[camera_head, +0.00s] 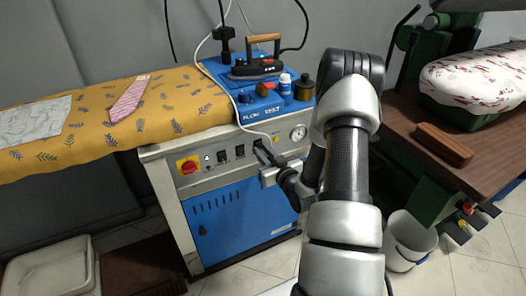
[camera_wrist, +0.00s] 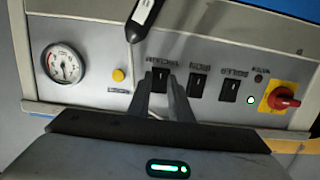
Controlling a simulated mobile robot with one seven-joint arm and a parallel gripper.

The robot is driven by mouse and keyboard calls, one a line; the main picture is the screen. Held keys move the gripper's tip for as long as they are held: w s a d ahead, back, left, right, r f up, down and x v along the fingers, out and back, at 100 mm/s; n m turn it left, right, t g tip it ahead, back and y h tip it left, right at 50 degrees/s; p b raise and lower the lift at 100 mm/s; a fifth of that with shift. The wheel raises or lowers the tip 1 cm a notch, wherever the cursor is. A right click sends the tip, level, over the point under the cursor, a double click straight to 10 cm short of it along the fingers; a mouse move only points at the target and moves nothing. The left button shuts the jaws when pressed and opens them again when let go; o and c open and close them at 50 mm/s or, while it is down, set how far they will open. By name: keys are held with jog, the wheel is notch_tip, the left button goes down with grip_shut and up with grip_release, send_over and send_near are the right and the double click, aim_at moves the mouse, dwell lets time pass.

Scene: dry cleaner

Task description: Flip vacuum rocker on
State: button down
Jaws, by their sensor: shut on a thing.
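The ironing unit's front panel (camera_head: 205,171) carries a row of black rocker switches. In the wrist view the vacuum rocker (camera_wrist: 160,80) is the one nearest the gauge, with a label by it. My gripper (camera_wrist: 160,84) has its two fingers at either side of this rocker, closed on it. In the head view my gripper (camera_head: 265,153) is at the panel and largely hides that rocker. The iron rocker (camera_wrist: 197,86) and the boiler rocker (camera_wrist: 229,89) stand free beside it. Which way the vacuum rocker is tipped cannot be told.
A red rotary knob (camera_wrist: 285,102), a lit green lamp (camera_wrist: 251,100), a yellow button (camera_wrist: 118,75) and a pressure gauge (camera_wrist: 62,64) share the panel. A black-and-white handle-like part (camera_wrist: 140,20) hangs close to my fingers. An iron (camera_head: 257,66) and bottles stand on top.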

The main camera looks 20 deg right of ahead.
jog(key=c, duration=1.6)
grip_release()
jog(key=shift+s, duration=0.1)
jog(key=s, duration=0.5)
jog(key=s+r+p, duration=0.1)
jog(key=s, duration=0.5)
jog(key=s+r+p, duration=0.1)
jog(key=s, duration=0.5)
jog(key=shift+d+r, duration=0.15)
jog(key=shift+d, duration=0.15)
